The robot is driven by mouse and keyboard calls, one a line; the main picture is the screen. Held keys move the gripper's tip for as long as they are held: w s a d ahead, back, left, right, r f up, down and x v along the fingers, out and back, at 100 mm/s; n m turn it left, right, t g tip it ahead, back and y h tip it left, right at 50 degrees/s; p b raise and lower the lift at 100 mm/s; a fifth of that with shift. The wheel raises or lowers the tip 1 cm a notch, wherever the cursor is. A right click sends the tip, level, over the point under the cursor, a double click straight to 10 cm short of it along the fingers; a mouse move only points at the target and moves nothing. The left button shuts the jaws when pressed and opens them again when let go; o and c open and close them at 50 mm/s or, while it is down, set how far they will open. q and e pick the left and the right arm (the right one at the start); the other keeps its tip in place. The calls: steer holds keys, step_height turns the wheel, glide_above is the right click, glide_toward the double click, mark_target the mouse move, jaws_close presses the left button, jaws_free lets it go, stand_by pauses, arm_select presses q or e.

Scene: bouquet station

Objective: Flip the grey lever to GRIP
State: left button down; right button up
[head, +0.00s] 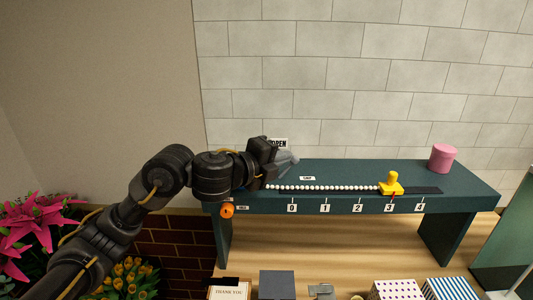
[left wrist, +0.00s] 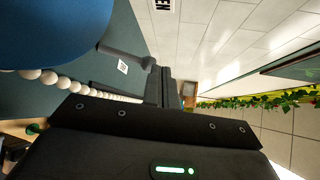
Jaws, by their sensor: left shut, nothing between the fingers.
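The grey lever (head: 288,158) is at the left end of the dark teal bench, right beside my left gripper (head: 272,150), which hides part of it. An OPEN sign (head: 280,143) is behind it and a GRIP label (head: 307,178) is in front of it, to the right. My right gripper is out of view.
A white bead string (head: 325,187) runs along the bench (head: 470,185) to a yellow slider (head: 391,184) near 3. A pink cylinder (head: 442,158) stands at the right. An orange knob (head: 227,210) is below my wrist. A large blue shape (left wrist: 60,30) fills the wrist view's upper left.

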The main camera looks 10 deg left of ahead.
arm_select(q)
steer(key=s+a+r+p, duration=0.4)
steer(key=s+a+r, duration=0.1)
steer(key=s, duration=0.5)
steer(key=shift+s+a+r, duration=0.2)
steer(key=shift+s+r, duration=0.15)
steer(key=shift+r, duration=0.35)
steer(key=shift+w, duration=0.15)
steer(key=shift+d, duration=0.1)
